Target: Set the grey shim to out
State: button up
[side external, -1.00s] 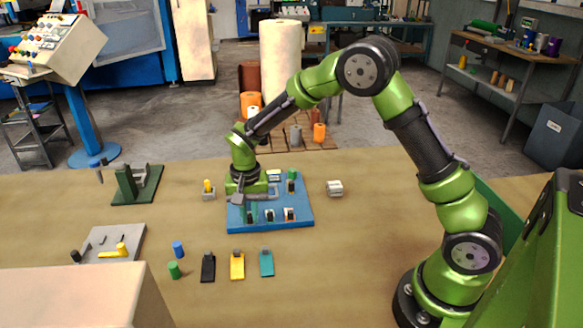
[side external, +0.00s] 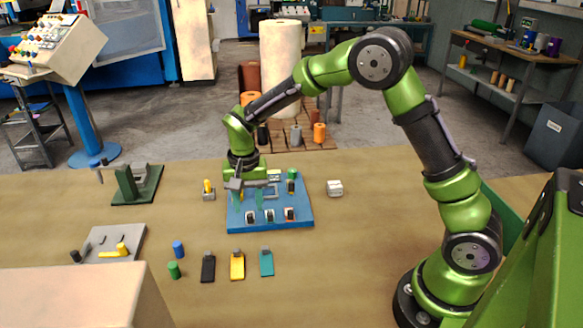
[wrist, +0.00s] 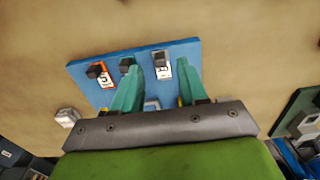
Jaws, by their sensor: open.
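The blue board (side external: 302,218) lies on the table. A row of small black-topped pieces stands along its near edge: a left one (side external: 250,217), a middle one (side external: 269,215) and a right one (side external: 290,214). A grey square frame (side external: 270,190) sits mid-board. I cannot tell which piece is the grey shim. My gripper (side external: 249,204) is open and empty over the board's left part. In the wrist view its teal fingers (wrist: 158,74) are spread, with the near-edge pieces beyond them; my gripper body hides much of the board.
Black (side external: 208,267), yellow (side external: 237,265) and teal (side external: 266,262) flat pieces lie in front of the board. Blue (side external: 178,249) and green (side external: 174,270) cylinders stand nearby. A yellow-topped block (side external: 208,190) is close left. A white block (side external: 335,188) stands right, with bare table beyond it.

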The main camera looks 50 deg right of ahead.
aim_at(249, 216)
notch_tip(249, 216, up, 13)
dwell(0.3)
jog(key=shift+r, duration=0.1)
jog(key=s+r+n+t+y, duration=0.1)
jog(key=s+r+n+t, duration=0.1)
jog(key=s, duration=0.8)
jog(key=s+d+r+n+t+y, duration=0.1)
jog(key=s+t, duration=0.4)
jog(key=s, duration=0.6)
jog(key=shift+s+d+r+n, duration=0.15)
jog(key=shift+s+r+n, duration=0.05)
jog(key=shift+r+n, duration=0.7)
jog(key=shift+f, duration=0.1)
